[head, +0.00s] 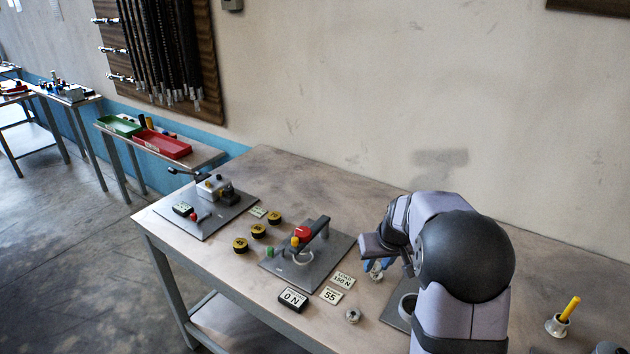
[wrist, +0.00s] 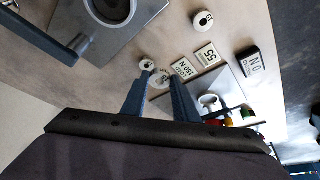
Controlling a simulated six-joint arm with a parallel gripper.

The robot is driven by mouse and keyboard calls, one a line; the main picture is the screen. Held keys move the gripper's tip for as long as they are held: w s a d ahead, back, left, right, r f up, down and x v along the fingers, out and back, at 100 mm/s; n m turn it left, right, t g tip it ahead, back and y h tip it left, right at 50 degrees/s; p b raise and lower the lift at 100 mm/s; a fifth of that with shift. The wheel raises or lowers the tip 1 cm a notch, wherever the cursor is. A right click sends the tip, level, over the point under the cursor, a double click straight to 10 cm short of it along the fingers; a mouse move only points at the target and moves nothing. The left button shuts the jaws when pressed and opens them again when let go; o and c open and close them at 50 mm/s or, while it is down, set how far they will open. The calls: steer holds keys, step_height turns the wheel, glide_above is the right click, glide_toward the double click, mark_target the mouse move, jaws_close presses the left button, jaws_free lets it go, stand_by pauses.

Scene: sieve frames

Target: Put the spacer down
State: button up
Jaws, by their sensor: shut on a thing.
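My gripper (head: 379,266) reaches down low over the table, right of the middle fixture. In the wrist view, its two blue fingers (wrist: 156,84) are closed on a small pale round spacer (wrist: 161,79), partly hidden between the tips. A second small pale round piece (wrist: 147,65) shows just beyond the tips. Another round spacer (head: 353,315) lies apart on the table; it also shows in the wrist view (wrist: 203,20). I cannot tell whether the held spacer touches the table.
A grey plate with a round cup (head: 407,303) stands close to my gripper. A clamp fixture (head: 308,250) and dark-yellow discs (head: 258,231) stand farther left.

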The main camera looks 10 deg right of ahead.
steer(key=shift+w, duration=0.1)
steer(key=shift+w+d+r+m, duration=0.25)
steer(key=shift+w+m, duration=0.1)
steer(key=shift+m, duration=0.25)
steer(key=shift+d+f+h, duration=0.15)
steer(key=shift+f+h, duration=0.15)
steer(key=shift+m, duration=0.5)
steer(key=s+a+f, duration=0.1)
steer(key=s, duration=0.1)
steer(key=s+a+f, duration=0.1)
steer(key=s+f, duration=0.1)
steer(key=s, duration=0.1)
steer(key=s+a+f, duration=0.1)
steer(key=s+f, duration=0.1)
steer(key=shift+s+a, duration=0.3)
steer(key=shift+n, duration=0.6)
steer(key=s+a, duration=0.2)
steer(key=a, duration=0.2)
steer(key=shift+s+a, duration=0.25)
steer(key=shift+s, duration=0.15)
steer(key=a+r+n+y, duration=0.1)
steer(key=a+r, duration=0.1)
steer(key=a, duration=0.4)
steer(key=shift+w+r+n, duration=0.15)
steer(key=shift+w+n, duration=0.1)
steer(key=shift+n, duration=0.15)
